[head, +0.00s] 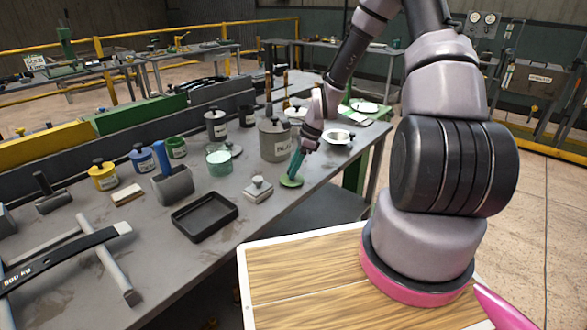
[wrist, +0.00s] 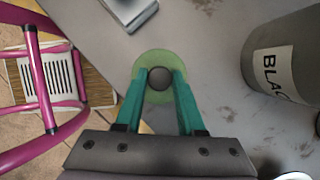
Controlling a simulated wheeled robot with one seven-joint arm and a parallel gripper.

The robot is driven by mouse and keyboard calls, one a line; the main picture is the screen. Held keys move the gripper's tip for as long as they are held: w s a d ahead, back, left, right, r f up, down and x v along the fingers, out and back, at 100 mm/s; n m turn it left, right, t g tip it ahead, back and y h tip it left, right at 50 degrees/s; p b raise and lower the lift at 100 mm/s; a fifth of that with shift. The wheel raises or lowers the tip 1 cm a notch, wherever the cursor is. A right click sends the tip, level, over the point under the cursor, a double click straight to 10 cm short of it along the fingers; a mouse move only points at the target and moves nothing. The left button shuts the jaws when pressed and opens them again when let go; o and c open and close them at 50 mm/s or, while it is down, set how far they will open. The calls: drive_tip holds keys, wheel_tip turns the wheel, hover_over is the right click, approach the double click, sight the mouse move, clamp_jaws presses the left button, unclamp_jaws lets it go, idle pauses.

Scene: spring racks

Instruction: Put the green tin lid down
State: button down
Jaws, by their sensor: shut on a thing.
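The green tin lid (head: 291,182) is a thin green disc with a dark round knob. It is at the bench's front edge in the head view, right of a small grey block with a knob. My gripper (head: 294,170) points down over it with teal fingers. In the wrist view the lid (wrist: 152,66) shows beyond the fingertips, and my gripper (wrist: 158,80) is shut on its dark knob. The lid is very close to the bench top; I cannot tell whether it touches.
A large grey can (head: 275,140) labelled "BLAC…" stands close behind the lid. A grey knobbed block (head: 258,189) and a black tray (head: 205,216) lie to the left. A mint-green pot (head: 219,161) stands further back. Some bare bench top lies around the lid.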

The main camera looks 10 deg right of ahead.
drive_tip(key=c, duration=0.5)
unclamp_jaws()
drive_tip(key=shift+f, duration=0.1)
drive_tip(key=s+d+r+n+t+h, duration=0.1)
drive_tip(key=s+d+r+n, duration=0.15)
drive_tip(key=r, duration=0.75)
drive_tip(key=s+d+r+n+t+h, duration=0.1)
drive_tip(key=s+r+n, duration=0.2)
drive_tip(key=r, duration=0.8)
drive_tip(key=s+d+r+n+t+h, duration=0.1)
drive_tip(key=s+d+r+n, duration=0.15)
drive_tip(key=r, duration=0.75)
drive_tip(key=shift+s+a+r+n+t, duration=0.15)
drive_tip(key=shift+s+r+n+t, duration=0.4)
drive_tip(key=shift+s+r+n, duration=1.15)
drive_tip(key=shift+s+a+r+n+t, duration=0.1)
drive_tip(key=shift+s+r+n+t, duration=0.65)
drive_tip(key=shift+s+r, duration=1.75)
drive_tip(key=shift+s+a+r+n+t, duration=0.15)
drive_tip(key=shift+s+r+n+t, duration=0.25)
drive_tip(key=shift+s+r+n, duration=1.75)
drive_tip(key=shift+s+f+m, duration=0.75)
drive_tip(key=shift+f+m, duration=0.05)
drive_tip(key=shift+f, duration=0.05)
